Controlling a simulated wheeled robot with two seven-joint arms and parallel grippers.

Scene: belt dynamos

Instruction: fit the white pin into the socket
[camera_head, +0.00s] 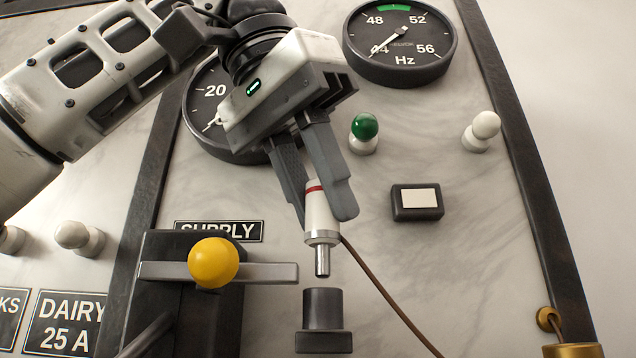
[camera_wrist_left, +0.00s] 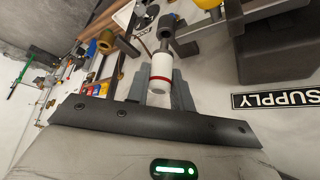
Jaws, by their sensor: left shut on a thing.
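The white pin (camera_head: 318,215) is a white plug with a red band, a metal collar and a short metal tip pointing down. A brown cord runs from it to the lower right. My left gripper (camera_head: 325,205) is shut on the white pin and holds it in front of the marble panel. The dark socket (camera_head: 324,318) stands below, with its round top a little under the metal tip; a gap shows between them. In the left wrist view the white pin (camera_wrist_left: 161,72) sits between the fingers, with the dark socket (camera_wrist_left: 185,44) beyond it. My right gripper is not in view.
A switch with a yellow knob (camera_head: 213,262) and a metal bar stands left of the socket, its bar end close to the pin. A black-framed block (camera_head: 417,202), a green lamp (camera_head: 364,127) and a Hz dial (camera_head: 400,42) are on the panel. The lower right panel is mostly clear.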

